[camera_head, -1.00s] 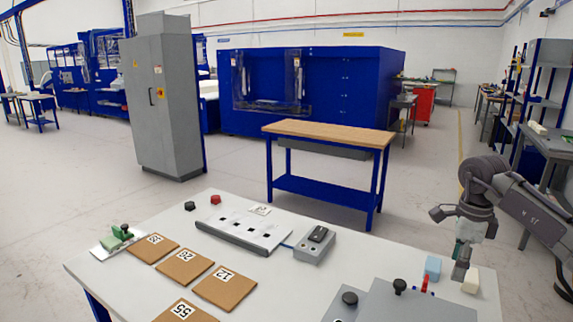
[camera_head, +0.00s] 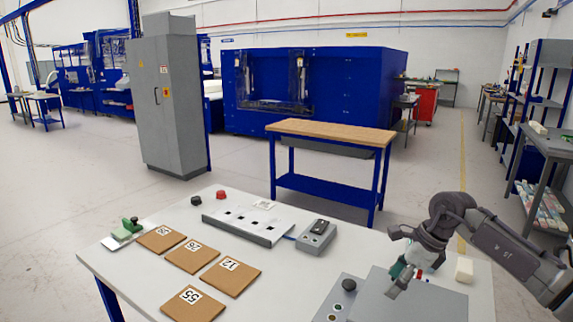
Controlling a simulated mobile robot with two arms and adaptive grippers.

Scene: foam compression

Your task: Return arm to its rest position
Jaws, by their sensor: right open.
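My right arm comes in from the right edge. My right gripper (camera_head: 398,262) is open, pointing down over the right part of the grey table (camera_head: 290,290), above the grey box (camera_head: 420,300). I see nothing between its fingers. It hides part of what stands behind it, including the spot of the light blue foam block. A cream foam block (camera_head: 464,269) stands on the table to the right of the gripper, apart from it. My left gripper is not in view.
Several numbered brown cards (camera_head: 195,258) lie on the table's left side.

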